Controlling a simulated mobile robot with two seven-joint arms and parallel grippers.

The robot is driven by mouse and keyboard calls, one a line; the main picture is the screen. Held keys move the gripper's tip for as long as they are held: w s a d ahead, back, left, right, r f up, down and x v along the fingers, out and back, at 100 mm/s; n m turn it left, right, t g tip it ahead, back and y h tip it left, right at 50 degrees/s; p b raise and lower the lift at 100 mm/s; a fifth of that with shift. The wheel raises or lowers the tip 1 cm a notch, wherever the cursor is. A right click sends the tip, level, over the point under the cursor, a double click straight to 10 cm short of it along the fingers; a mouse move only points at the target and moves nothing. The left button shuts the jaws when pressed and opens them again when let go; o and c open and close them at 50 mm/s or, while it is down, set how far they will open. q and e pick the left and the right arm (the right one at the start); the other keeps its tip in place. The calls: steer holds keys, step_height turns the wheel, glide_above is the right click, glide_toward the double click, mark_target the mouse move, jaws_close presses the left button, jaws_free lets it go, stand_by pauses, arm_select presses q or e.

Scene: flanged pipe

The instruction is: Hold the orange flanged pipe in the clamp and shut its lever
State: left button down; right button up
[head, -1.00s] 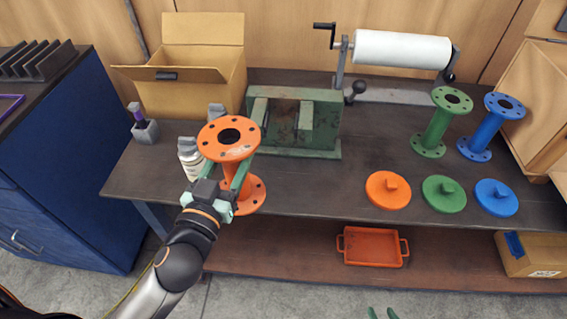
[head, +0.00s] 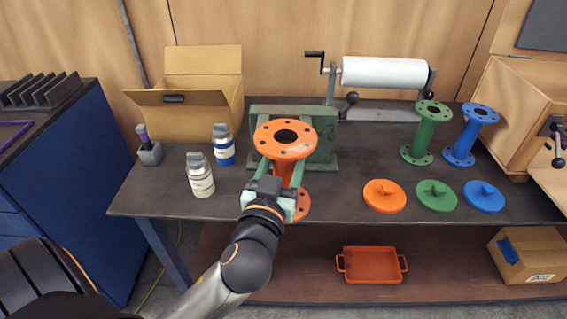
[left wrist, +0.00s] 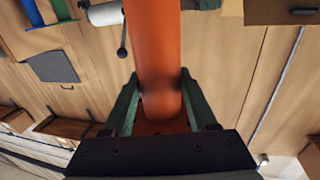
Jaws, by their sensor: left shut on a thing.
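The orange flanged pipe (head: 286,139) is upright in the head view, in front of the clamp. My left gripper (head: 281,172) is shut on the pipe's middle, between its two flanges. In the left wrist view the orange tube (left wrist: 155,60) stands between the green fingers (left wrist: 160,105). The green clamp (head: 325,135) stands on the table behind the pipe, which hides much of its front. Its lever with a dark ball knob (head: 351,98) is at the clamp's right side. I cannot tell whether the pipe touches the table. My right gripper is not in view.
A white bottle (head: 200,176) and a blue bottle (head: 223,145) stand left of the pipe. An open cardboard box (head: 205,115) is behind them. Green (head: 423,134) and blue (head: 470,136) flanged pipes stand at the right, with coloured lids before them. The table between clamp and lids is clear.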

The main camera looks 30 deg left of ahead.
arm_select(q)
steer(key=shift+a+r+n+g+y, duration=0.3)
steer(key=shift+a+r+n+y, duration=0.1)
steer(key=shift+a+y, duration=0.1)
steer(key=shift+w, duration=0.15)
steer(key=shift+w+a+f, duration=0.15)
steer(key=shift+w+a, duration=0.35)
steer(key=shift+w, duration=0.3)
steer(key=shift+w+a+f, duration=0.2)
steer(key=shift+w+a, duration=0.3)
steer(key=shift+w, duration=0.25)
steer(key=shift+w+a+f, duration=0.15)
steer(key=shift+w+a, duration=0.35)
steer(key=shift+w, duration=0.3)
steer(key=s+d+f+m+t+h, duration=0.1)
steer(key=s+d+f+m+h, duration=0.3)
steer(key=d, duration=0.5)
steer(key=s+f+h, duration=0.1)
steer(key=s+h, duration=0.1)
steer(key=h, duration=0.1)
steer(key=shift+d+f+m+t, duration=0.25)
steer(key=shift+d+m+t, duration=0.05)
steer(key=shift+s+a, duration=0.1)
